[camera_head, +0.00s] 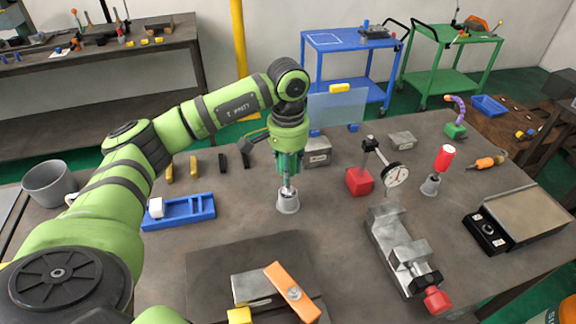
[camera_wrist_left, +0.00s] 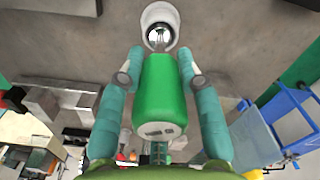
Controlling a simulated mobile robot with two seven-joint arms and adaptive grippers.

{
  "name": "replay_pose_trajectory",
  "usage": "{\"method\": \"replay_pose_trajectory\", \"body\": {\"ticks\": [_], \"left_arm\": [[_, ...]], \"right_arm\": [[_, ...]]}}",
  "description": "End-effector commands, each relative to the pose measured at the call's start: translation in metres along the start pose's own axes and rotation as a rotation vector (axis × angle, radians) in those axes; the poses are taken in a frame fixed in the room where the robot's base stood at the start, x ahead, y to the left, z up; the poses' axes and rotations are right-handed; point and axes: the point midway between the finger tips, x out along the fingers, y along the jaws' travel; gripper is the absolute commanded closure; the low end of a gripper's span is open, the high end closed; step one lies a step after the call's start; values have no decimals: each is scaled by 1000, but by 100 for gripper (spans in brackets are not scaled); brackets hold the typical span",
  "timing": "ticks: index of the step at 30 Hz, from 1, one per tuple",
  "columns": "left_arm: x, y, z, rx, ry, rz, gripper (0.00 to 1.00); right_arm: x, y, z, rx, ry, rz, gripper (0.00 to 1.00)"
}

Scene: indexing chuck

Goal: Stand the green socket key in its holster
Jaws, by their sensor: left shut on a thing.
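My left gripper (camera_head: 288,160) is shut on the green socket key (camera_wrist_left: 160,88), with a finger on each side of its green handle. In the head view the handle is mostly hidden by the fingers, and the key's metal shaft (camera_head: 287,181) points down, close to upright. The grey cone-shaped holster (camera_head: 288,203) stands on the table directly below; it also shows in the left wrist view (camera_wrist_left: 160,18). The shaft's lower end is at the holster's mouth and appears to be within it; how deep, I cannot tell. My right gripper is not in view.
A blue tray (camera_head: 207,211) lies left of the holster. A red block with a dial gauge (camera_head: 396,176) stands to the right, then a red-handled key (camera_head: 445,158) in a similar cone.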

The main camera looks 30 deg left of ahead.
Motion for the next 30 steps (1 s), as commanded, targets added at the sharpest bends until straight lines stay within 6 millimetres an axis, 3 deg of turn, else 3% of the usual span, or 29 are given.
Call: {"method": "replay_pose_trajectory", "body": {"ticks": [30], "left_arm": [[26,0,0,0,1,0,100]], "right_arm": [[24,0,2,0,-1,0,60]]}}
